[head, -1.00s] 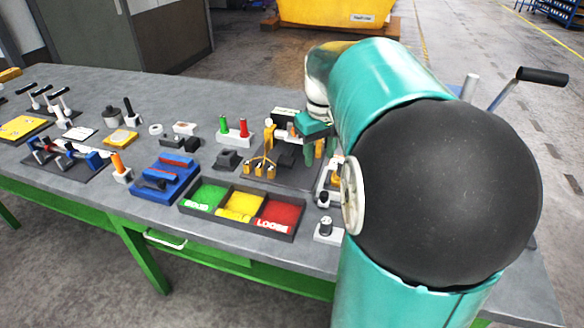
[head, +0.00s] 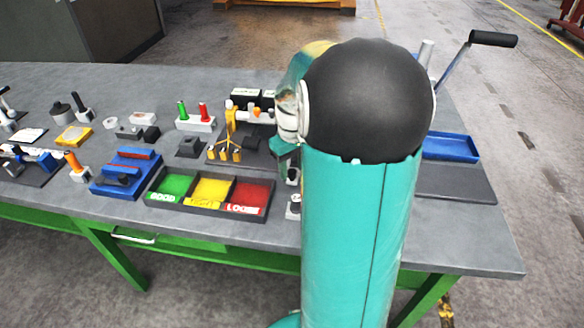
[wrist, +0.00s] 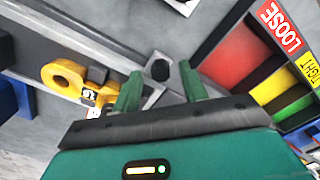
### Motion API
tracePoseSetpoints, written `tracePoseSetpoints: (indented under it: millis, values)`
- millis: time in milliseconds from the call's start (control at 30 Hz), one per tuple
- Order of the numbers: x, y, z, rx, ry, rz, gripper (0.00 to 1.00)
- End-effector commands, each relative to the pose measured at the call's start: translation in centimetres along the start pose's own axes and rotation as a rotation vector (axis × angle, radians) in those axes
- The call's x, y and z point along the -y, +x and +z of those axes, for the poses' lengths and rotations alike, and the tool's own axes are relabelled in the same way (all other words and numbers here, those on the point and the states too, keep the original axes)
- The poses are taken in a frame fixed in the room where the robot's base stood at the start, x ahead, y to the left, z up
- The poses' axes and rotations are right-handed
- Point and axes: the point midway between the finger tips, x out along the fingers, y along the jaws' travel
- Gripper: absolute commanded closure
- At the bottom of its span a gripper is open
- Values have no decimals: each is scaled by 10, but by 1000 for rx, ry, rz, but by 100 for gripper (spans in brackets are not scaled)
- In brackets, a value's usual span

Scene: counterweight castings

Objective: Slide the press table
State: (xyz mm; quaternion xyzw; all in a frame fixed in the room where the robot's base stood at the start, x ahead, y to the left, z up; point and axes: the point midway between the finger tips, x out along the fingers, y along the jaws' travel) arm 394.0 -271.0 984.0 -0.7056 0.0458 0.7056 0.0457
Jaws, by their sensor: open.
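In the wrist view my gripper (wrist: 160,80) is open, with its two teal fingers apart. A dark knob (wrist: 160,70) on a grey block shows between the fingertips; I cannot tell whether they touch it. A grey rail with a dark channel (wrist: 75,45) runs up and left from there. A yellow ringed piece (wrist: 64,77) with a small number label lies left of the fingers. I cannot tell for sure which part is the press table. In the head view my arm hides my fingertips and part of the yellow-and-black fixture (head: 231,125).
A dark three-part tray (head: 205,209) with green, yellow and red bins stands left of my arm. A blue tray (head: 450,148) and a lever handle (head: 493,39) are to the right.

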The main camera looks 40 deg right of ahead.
Motion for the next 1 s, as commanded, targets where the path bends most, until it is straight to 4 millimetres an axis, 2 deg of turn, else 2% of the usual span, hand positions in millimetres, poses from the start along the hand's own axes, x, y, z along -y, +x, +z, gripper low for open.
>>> tracePoseSetpoints:
  millis: [100, 367, 467, 600, 867, 1000]
  values:
    - [0, 8, -1, 1, -1, -1, 57]
    - [0, 10, -2, 0, -1, 0, 57]
    - [0, 10, -2, 0, -1, 0, 73]
    - [0, 10, -2, 0, -1, 0, 100]
    - [-1, 9, 0, 0, 0, 0, 100]
    - [-9, 9, 7, 0, 1, 1, 100]
